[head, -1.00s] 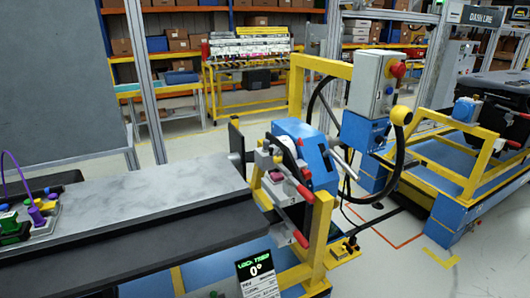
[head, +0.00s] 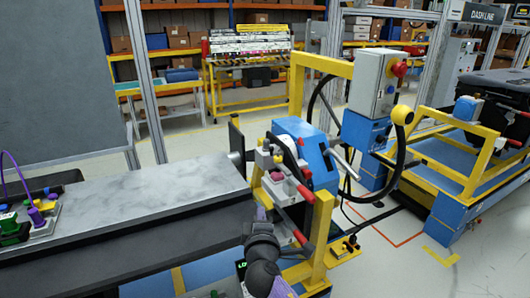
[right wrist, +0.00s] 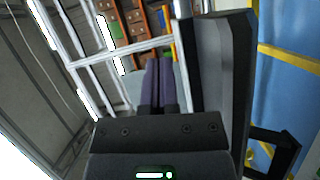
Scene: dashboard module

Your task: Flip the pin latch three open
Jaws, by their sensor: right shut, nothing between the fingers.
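The latch fixture stands at the right end of the grey dashboard module (head: 150,195). It carries red-handled levers: an upper one (head: 304,192) beside a pink block (head: 277,176), and a lower one (head: 302,238) near the yellow post. I cannot tell which is pin latch three. My right gripper (head: 262,213) has come up from the bottom of the head view. Its fingertips are just left of the lower lever, and it partly covers that lever's dark arm; contact is unclear. In the right wrist view its dark purple fingers (right wrist: 157,85) are together and empty.
A blue housing (head: 305,150) and a yellow frame (head: 318,240) stand close to the levers. A dark bar (head: 222,80) or slab runs beside the fingers in the right wrist view; a dark panel edge borders the module's front. Connectors (head: 38,216) sit at far left.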

